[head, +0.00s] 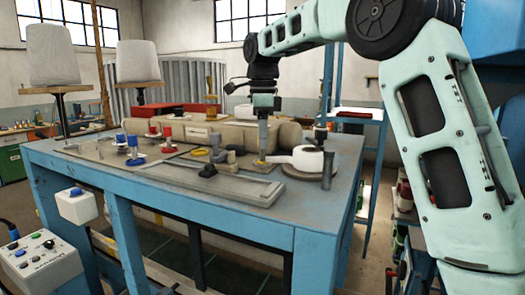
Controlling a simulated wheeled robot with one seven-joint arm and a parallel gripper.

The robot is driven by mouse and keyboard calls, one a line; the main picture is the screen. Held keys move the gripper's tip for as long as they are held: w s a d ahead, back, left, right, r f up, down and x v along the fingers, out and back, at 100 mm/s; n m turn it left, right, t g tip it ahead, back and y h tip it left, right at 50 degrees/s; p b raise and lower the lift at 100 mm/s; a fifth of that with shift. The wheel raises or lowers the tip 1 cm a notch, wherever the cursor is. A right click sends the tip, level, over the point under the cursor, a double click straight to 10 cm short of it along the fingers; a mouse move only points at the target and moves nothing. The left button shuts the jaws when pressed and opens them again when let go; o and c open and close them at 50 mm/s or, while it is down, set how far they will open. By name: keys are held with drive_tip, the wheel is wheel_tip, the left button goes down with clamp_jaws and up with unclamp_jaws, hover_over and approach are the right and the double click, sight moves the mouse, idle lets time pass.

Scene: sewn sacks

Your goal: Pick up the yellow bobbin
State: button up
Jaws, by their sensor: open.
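A small yellow piece (260,162), which may be the yellow bobbin, shows directly under my gripper (262,153) on a small flat board on the blue table (240,219). My gripper points straight down, with its jaws open around or just above this piece. I cannot tell whether they touch it. The gripper hides much of the piece. A yellow-topped item (211,98) stands at the back.
A white rounded object (308,158) sits on a round base just right of my gripper. A long tan sack (230,133) lies behind. Several red and blue pieces stand on the left. A grey framed tray (205,183) lies at the front.

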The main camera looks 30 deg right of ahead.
drive_tip(key=shift+f, duration=0.35)
drive_tip(key=shift+c, duration=0.3)
drive_tip(key=c, duration=1)
